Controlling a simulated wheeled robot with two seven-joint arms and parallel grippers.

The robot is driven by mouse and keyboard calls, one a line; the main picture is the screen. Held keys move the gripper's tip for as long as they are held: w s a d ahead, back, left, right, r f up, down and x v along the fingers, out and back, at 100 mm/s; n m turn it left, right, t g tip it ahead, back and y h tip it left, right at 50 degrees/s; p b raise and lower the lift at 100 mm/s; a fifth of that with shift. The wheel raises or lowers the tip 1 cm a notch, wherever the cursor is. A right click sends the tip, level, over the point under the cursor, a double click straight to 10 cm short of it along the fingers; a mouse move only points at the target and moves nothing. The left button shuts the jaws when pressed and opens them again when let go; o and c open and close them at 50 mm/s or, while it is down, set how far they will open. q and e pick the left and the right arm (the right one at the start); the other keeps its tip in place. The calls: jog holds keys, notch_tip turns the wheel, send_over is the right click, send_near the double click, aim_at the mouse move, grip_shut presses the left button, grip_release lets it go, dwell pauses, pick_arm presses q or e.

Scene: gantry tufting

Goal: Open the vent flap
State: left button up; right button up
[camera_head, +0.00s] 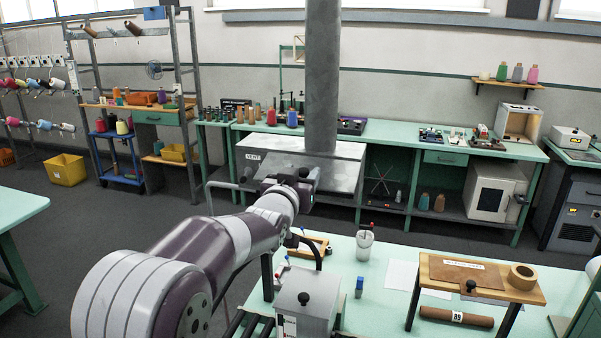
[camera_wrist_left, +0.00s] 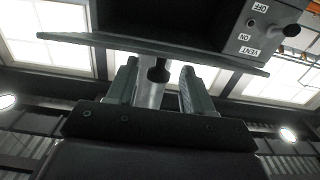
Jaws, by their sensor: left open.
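The vent hood (camera_head: 330,152) is a pale box under a thick grey duct (camera_head: 322,80), with a "VENT" label on its upper left. A sloping grey flap (camera_head: 262,170) shows below, partly hidden by my left arm. In the left wrist view the flap (camera_wrist_left: 80,40) is a thin grey plate seen edge-on, with a dark round knob (camera_wrist_left: 158,71). The hood's side (camera_wrist_left: 262,35) there reads VENT, ON and OFF. My left gripper (camera_head: 308,180) is at the hood's front; its open fingers stand either side of the knob. Contact cannot be told. The right gripper is not in view.
A green workbench (camera_head: 400,133) with spools runs along the wall. A nearer green table (camera_head: 375,285) carries a grey box (camera_head: 305,302), a white cup (camera_head: 364,246) and a small wooden stand (camera_head: 505,285). Open dark floor (camera_head: 120,225) lies left of my arm.

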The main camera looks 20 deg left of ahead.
pick_arm(q)
jog(key=shift+d, duration=0.1)
jog(key=shift+c, duration=0.6)
jog(key=c, duration=0.5)
grip_shut()
jog(key=r+g+p, duration=0.1)
jog(key=p, duration=0.1)
jog(key=shift+r+g+p, duration=0.2)
jog(key=shift+g+p, duration=0.15)
jog(key=shift+g, duration=0.05)
jog(key=o, duration=0.6)
grip_release()
jog(key=shift+w, duration=0.1)
